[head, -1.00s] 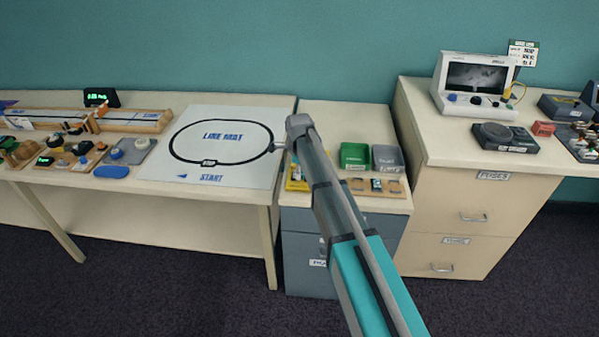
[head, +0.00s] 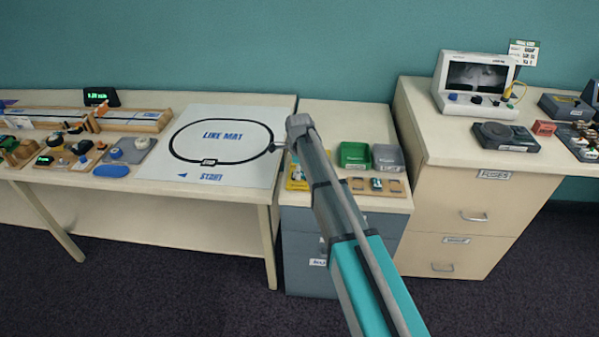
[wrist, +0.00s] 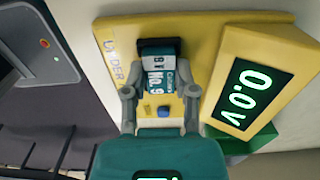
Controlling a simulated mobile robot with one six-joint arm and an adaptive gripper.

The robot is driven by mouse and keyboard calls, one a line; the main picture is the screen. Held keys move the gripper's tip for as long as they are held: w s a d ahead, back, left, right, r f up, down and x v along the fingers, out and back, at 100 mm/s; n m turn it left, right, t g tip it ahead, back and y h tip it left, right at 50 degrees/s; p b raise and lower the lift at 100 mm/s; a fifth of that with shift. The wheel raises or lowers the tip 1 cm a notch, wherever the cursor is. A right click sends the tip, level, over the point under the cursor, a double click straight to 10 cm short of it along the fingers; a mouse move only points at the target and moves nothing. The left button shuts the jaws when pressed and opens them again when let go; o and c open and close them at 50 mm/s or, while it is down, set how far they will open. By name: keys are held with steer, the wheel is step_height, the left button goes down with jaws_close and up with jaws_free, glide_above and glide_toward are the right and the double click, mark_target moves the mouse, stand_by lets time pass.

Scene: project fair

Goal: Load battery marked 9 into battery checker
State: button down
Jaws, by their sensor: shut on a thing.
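The battery (wrist: 160,68) has a white and teal label reading No.9. In the wrist view my gripper (wrist: 160,92) is shut on it, one finger on each side. The battery is over the yellow battery checker (wrist: 112,30), its far end at a black holder (wrist: 160,45). I cannot tell whether it is fully seated. The checker's tilted display (wrist: 247,95) reads 0.0V in green, and a blue button (wrist: 163,112) sits near my gripper. In the head view the yellow checker (head: 292,184) shows partly behind my arm, which hides my gripper and the battery.
A green bin (head: 354,155) and a grey bin (head: 388,158) stand to the right of my arm. A wooden tray (head: 394,188) with small items lies in front of them. The line mat (head: 215,180) is on the table at left. The back of the small cabinet top (head: 345,115) is clear.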

steer(key=shift+f, duration=0.1)
stand_by(0.7)
steer(key=shift+c, duration=1.6)
jaws_free()
steer(key=o, duration=0.3)
steer(key=shift+r+p, duration=2.95)
steer(key=shift+r, duration=0.1)
